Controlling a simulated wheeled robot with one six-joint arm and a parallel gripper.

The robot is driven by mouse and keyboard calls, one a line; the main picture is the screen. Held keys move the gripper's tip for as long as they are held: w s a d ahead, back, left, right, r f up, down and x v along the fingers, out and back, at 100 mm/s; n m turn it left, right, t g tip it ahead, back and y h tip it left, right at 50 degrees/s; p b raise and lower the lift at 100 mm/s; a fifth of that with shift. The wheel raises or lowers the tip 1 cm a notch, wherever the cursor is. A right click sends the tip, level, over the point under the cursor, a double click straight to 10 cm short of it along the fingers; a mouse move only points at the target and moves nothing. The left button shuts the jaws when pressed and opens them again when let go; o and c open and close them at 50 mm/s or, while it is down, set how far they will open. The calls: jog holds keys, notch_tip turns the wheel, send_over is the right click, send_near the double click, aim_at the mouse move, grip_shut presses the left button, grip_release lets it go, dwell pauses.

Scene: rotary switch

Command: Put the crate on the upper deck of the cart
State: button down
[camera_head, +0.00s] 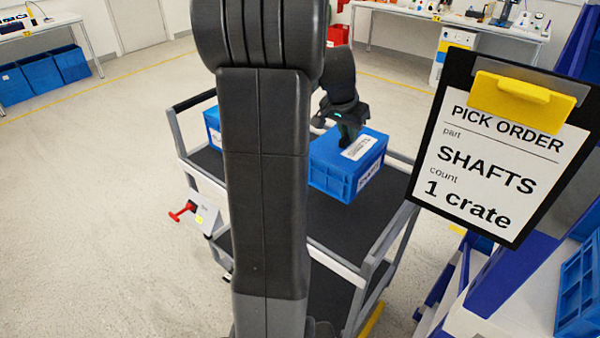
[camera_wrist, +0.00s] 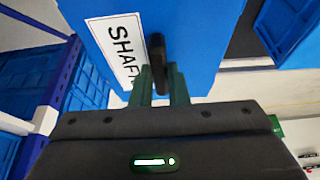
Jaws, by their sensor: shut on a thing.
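The blue crate (camera_head: 330,180) with a white label is over the right part of the cart's dark upper deck (camera_head: 335,228). I cannot tell whether its base touches the deck. My gripper (camera_head: 347,135) is above the crate, shut on a dark handle on its top. In the wrist view the fingers (camera_wrist: 160,88) close on this handle, and the crate (camera_wrist: 205,40) shows a label reading "SHAF", the rest hidden. The cart (camera_head: 395,235) has grey rails. My arm hides the middle of the deck.
Another blue crate (camera_head: 211,126) sits on the deck's left part, partly behind my arm. A red lever (camera_head: 184,211) sticks out at the cart's left. A pick order board (camera_head: 490,150) reads "SHAFTS, 1 crate". Blue racking with a crate (camera_head: 582,285) stands at right.

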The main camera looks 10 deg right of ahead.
aim_at(340, 143)
notch_tip(340, 143, down, 10)
jog(key=shift+w+f, duration=0.15)
jog(key=shift+f, duration=0.05)
dwell(0.3)
jog(key=shift+f, duration=0.1)
jog(key=shift+f, duration=0.1)
jog(key=c, duration=1.4)
grip_release()
jog(key=shift+r, duration=0.55)
jog(key=v, duration=1.1)
jog(key=shift+a+r, duration=0.1)
jog(key=shift+a, duration=0.1)
